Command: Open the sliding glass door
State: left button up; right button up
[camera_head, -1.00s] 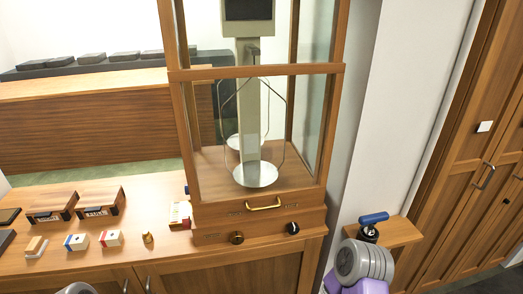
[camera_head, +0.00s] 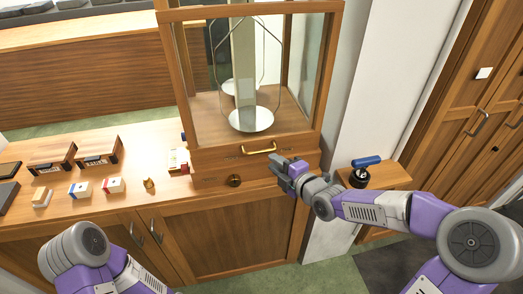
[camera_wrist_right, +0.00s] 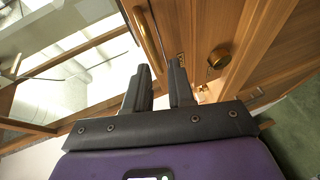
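The sliding glass door (camera_head: 213,80) is the wood-framed front pane of a balance case, with a brass handle (camera_head: 259,148) along its bottom rail. The door looks lowered, and a scale pan (camera_head: 251,120) shows behind the glass. My right gripper (camera_head: 282,167) is just right of and below the handle, in front of the case's base. In the right wrist view its two fingers (camera_wrist_right: 158,88) are apart with nothing between them, and the brass handle (camera_wrist_right: 148,40) lies just beyond the fingertips. My left arm shows at the lower left; its gripper is out of view.
A brass knob (camera_head: 234,180) sits on the base below the handle. Small boxes (camera_head: 80,189) and wooden stamp holders (camera_head: 100,151) lie on the counter to the left. A blue-handled tool (camera_head: 366,164) stands on a small shelf at right.

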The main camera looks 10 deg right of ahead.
aim_at(263, 152)
jog(key=shift+n, duration=0.3)
jog(key=x, duration=0.2)
jog(key=b+x, duration=0.1)
jog(key=x, duration=0.2)
jog(key=r+b+x, duration=0.1)
jog(key=x, duration=0.1)
jog(key=shift+w+a+f, duration=0.1)
jog(key=shift+w+a, duration=0.05)
jog(key=shift+w, duration=0.15)
grip_shut()
